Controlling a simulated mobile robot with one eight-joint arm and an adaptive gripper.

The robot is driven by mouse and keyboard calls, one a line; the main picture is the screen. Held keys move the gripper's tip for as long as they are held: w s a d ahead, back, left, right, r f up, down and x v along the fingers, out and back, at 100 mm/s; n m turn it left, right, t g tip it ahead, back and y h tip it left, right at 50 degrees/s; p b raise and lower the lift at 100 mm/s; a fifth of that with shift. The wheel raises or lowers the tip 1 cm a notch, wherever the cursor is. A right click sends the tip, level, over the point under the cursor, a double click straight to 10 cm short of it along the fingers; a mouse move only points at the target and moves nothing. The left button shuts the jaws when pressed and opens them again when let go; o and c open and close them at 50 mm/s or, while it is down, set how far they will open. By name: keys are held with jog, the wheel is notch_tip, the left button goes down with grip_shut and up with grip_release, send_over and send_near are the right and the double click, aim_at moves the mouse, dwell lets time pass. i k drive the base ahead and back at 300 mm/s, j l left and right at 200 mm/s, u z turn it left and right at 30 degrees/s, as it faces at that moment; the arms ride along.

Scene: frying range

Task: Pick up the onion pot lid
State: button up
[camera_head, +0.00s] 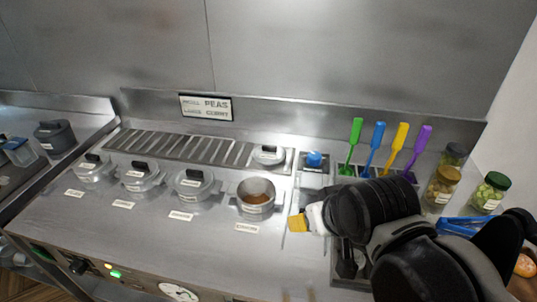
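A pale pot lid (268,155) with a dark handle lies on the back of the counter, right of the slotted grille. In front of it stands an open pot (254,196) with brown contents. Three more pots stand in a row to its left, with lids on: a right one (193,183), a middle one (139,174) and a left one (93,168). Their labels are too small to read, so I cannot tell which is onion. My black arm reaches in from the lower right. My gripper (316,217) seems to be at its left end, right of the open pot; its fingers are unclear.
A yellow item (297,223) shows by the arm's end. Green (355,132), blue, yellow and purple spatulas stand behind my arm. A blue-topped item (314,158) is right of the loose lid. Jars (490,191) stand at the right. The counter's front left is clear.

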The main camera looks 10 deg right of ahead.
aim_at(270, 153)
jog(key=i+j+z, duration=0.15)
jog(key=j+z, duration=0.3)
jog(key=j, duration=0.35)
jog(key=j+z, duration=0.4)
jog(key=j, duration=0.35)
